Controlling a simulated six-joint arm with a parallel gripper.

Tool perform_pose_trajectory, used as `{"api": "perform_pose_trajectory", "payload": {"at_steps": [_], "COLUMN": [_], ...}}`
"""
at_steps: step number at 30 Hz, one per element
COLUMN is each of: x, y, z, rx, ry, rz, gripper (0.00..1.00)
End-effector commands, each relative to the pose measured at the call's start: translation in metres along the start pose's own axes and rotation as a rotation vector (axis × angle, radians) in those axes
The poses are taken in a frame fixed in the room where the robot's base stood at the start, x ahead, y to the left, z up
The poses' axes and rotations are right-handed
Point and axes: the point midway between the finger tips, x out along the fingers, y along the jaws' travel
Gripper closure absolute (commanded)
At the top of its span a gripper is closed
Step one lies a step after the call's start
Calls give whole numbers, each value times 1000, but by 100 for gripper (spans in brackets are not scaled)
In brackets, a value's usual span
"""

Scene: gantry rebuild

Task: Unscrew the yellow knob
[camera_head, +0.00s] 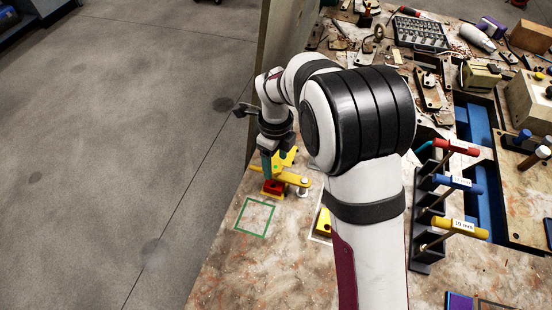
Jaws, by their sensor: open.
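My gripper (270,172) points down at the workbench's left end, with teal fingers just above a small yellow and red assembly. A yellow piece (287,158) shows behind and right of the fingers; it may be the knob, but its shape is partly hidden. A yellow bar (292,179) runs right from the fingers to a pale round post (303,192). A red block (272,188) lies just below the fingertips. The jaws are open. I cannot tell whether the fingertips touch or surround anything.
A green square outline (255,217) marks empty bench in front. A black rack (425,215) holds red, blue and yellow T-handles at right. A socket set (421,33) and tools clutter the back. A wooden post (276,65) stands behind.

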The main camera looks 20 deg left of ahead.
Motion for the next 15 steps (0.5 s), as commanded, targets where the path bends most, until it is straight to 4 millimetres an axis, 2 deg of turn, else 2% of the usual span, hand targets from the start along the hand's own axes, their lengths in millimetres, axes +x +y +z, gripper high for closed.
{"api": "perform_pose_trajectory", "payload": {"at_steps": [10, 11, 15], "x": [6, 6, 6], "y": [0, 0, 0], "z": [0, 0, 0], "rx": [0, 0, 0], "ry": [0, 0, 0], "rz": [1, 1, 1], "gripper": [30, 33, 58]}}
